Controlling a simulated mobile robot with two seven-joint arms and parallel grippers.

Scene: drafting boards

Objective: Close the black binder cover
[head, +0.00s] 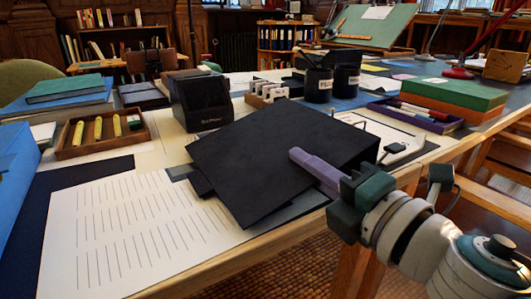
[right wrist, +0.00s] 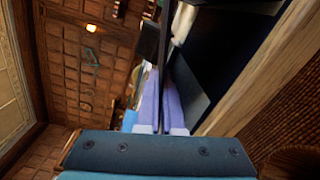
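The black binder (head: 265,150) lies near the front edge of the table. Its black cover stands partly open, tilted over the lower part, with a gap and a grey strip showing beneath its near edge. My right gripper (head: 297,157) reaches in from the right with one lavender finger lying on the cover's face; the other finger is hidden under it. In the right wrist view the two lavender fingers (right wrist: 158,100) are close together on either side of the thin dark cover (right wrist: 164,38), seen edge-on. My left gripper is not in view.
A lined white sheet (head: 140,225) lies left of the binder. Behind it stand a black box (head: 200,100) and black pen cups (head: 318,84). A purple pen tray (head: 415,116) is at right, a wooden tray (head: 75,150) at left. The table's front edge (head: 250,262) is close.

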